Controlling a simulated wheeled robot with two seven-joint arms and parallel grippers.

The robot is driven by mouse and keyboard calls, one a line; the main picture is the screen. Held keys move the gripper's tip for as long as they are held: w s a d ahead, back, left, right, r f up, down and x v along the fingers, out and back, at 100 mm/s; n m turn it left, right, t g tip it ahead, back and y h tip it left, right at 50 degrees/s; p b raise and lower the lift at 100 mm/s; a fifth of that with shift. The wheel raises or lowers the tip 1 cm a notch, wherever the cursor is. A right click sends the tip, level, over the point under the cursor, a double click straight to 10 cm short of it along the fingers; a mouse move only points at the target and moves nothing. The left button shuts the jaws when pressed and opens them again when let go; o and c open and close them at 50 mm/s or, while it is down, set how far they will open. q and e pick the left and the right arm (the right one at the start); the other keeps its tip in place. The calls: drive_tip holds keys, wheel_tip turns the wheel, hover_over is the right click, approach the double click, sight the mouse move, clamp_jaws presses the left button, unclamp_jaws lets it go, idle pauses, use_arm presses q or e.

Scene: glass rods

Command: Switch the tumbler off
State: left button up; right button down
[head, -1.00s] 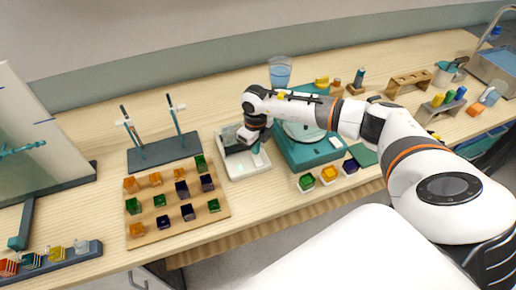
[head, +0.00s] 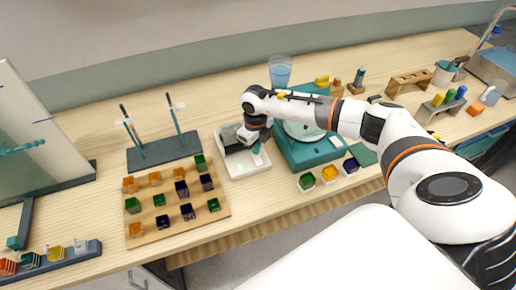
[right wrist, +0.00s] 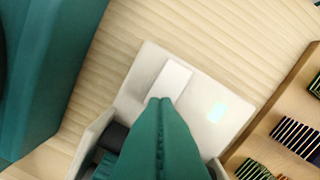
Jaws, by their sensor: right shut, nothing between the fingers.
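The tumbler looks to be the low white machine (head: 236,170) with a dark part on top, in the middle of the bench in the head view. In the right wrist view its white casing (right wrist: 232,88) carries a raised white rectangular plate (right wrist: 172,80), which may be the switch, and a pale cyan lit patch (right wrist: 217,112). My right gripper (head: 257,159) is shut and empty over the machine's right side. Its teal fingertips (right wrist: 160,101) overlap the near end of the plate; I cannot tell whether they touch it. My left gripper is not in view.
A teal machine (head: 308,154) stands close on the right of the white one. A wooden board (head: 150,227) with several coloured cubes lies on the left, with a dark rod stand (head: 165,150) behind it. A glass of water (head: 280,72) stands behind. Bare bench lies in front.

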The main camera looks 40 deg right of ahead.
drive_tip(key=shift+f+b, duration=0.55)
drive_tip(key=shift+f, duration=0.2)
idle(0.3)
drive_tip(key=shift+r+p, duration=2.3)
drive_tip(key=shift+r, duration=1.25)
